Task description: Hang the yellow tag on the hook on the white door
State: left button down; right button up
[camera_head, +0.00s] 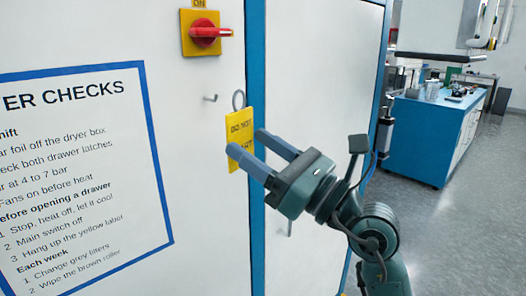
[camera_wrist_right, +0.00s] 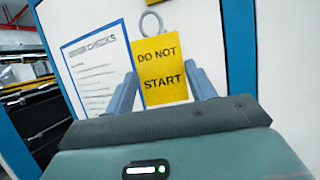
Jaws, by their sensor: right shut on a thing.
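The yellow tag (camera_head: 240,124) has a metal ring (camera_head: 239,100) at its top and hangs upright in front of the white door (camera_head: 205,135). My right gripper (camera_head: 248,142) is shut on the tag, with a finger on each side of it. In the right wrist view the tag (camera_wrist_right: 160,70) reads "DO NOT START" and stands between the fingertips. The small hook (camera_head: 210,98) sticks out of the door to the left of the ring, at about the same height. The ring and hook look apart. My left gripper is not in view.
A red rotary switch (camera_head: 205,33) on a yellow plate sits above the hook. A blue-framed checklist (camera_head: 80,170) covers the door's lower left. A blue post (camera_head: 256,60) runs beside the door. A blue bench (camera_head: 430,135) stands at the back right.

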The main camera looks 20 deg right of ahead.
aim_at(246, 146)
jog(key=shift+w+a+f, duration=0.1)
jog(key=shift+w+a, duration=0.2)
jog(key=shift+w, duration=0.45)
jog(key=shift+w+a+f, duration=0.1)
jog(key=shift+w+a, duration=0.2)
jog(key=shift+w, duration=0.45)
jog(key=shift+w+a+f+b, duration=0.2)
jog(key=shift+w+a+b, duration=0.05)
jog(key=shift+w, duration=0.5)
jog(key=shift+w+a+f+b, duration=0.15)
jog(key=shift+w+a+b, duration=0.15)
jog(key=shift+w, duration=0.45)
jog(key=shift+w+a+f+b, duration=0.2)
jog(key=shift+w+a, duration=0.05)
jog(key=shift+w, duration=0.5)
jog(key=o, duration=1)
jog(key=shift+o, duration=0.2)
